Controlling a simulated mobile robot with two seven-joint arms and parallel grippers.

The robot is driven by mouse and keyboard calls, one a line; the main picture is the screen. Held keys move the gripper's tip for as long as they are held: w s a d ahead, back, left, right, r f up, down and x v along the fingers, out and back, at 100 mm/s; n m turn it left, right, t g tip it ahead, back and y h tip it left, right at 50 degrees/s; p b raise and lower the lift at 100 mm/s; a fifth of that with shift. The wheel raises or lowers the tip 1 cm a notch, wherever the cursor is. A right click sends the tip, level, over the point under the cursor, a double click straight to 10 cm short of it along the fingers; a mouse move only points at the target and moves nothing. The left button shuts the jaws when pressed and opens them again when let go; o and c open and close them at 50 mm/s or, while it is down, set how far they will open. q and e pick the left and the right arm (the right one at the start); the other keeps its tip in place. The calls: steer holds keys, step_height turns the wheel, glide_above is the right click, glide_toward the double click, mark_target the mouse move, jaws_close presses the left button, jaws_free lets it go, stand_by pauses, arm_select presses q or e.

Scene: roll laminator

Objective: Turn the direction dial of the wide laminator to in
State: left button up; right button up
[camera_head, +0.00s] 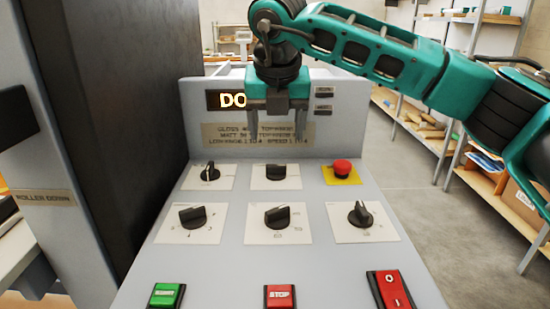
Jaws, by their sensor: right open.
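The wide laminator's grey control panel (240,255) fills the middle of the view. It carries several black dials on white plates: back left (210,173), back middle (276,172), front left (192,216), front middle (277,216) and front right (360,214). The labels are too small to read, so I cannot tell which is the direction dial or where it points. My right gripper (278,134) is open and empty, fingers pointing down, in front of the upright display panel and apart from the dials. It partly hides the lit display (229,100) and the text plate. My left gripper is out of view.
A red mushroom button (342,168) sits at the back right. A green START button (165,295), a red STOP button (280,296) and a red rocker switch (392,290) line the front. A tall dark housing (110,110) stands close on the left. Shelves (480,160) stand right.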

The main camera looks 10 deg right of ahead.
mark_target(276, 166)
steer(key=x, duration=1)
steer(key=shift+w, duration=0.1)
steer(key=c, duration=1.1)
